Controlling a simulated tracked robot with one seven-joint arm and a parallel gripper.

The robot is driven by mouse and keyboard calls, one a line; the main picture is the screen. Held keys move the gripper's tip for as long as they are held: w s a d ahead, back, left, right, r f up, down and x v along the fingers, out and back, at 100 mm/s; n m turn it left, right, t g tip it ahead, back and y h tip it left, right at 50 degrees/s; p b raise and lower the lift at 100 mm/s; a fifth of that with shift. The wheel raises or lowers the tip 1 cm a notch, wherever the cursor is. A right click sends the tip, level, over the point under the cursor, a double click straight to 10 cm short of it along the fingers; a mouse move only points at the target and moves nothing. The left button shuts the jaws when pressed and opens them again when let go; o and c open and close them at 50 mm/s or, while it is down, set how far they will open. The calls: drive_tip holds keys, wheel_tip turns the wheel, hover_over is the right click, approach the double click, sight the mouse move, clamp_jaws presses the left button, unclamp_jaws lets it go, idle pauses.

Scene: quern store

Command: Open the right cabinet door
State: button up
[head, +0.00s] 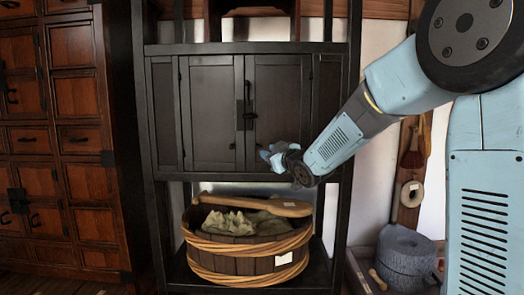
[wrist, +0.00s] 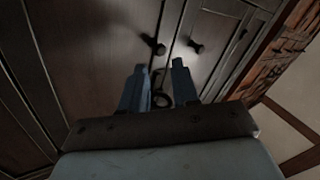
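The black cabinet's right door (head: 278,105) is shut beside the left door (head: 212,110), with a seam between them. A dark upright handle (head: 249,106) is on the right door's inner edge. My gripper (head: 268,153) is in front of the lower part of the right door, below and to the right of the handle. In the wrist view my gripper (wrist: 158,70) has its two blue fingers apart with nothing held. Dark handle knobs (wrist: 158,47) show beyond the fingertips, apart from them. A dark ring shape shows between the fingers.
A wooden tub (head: 235,262) with sacking and a wooden paddle (head: 255,205) stands on the shelf below. A reddish wooden drawer cabinet (head: 75,140) stands at the left. A grey stone quern (head: 405,258) is at the lower right.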

sight(259, 148)
drive_tip(key=x, duration=0.6)
drive_tip(key=shift+w+a, duration=0.15)
drive_tip(key=shift+w, duration=0.2)
clamp_jaws()
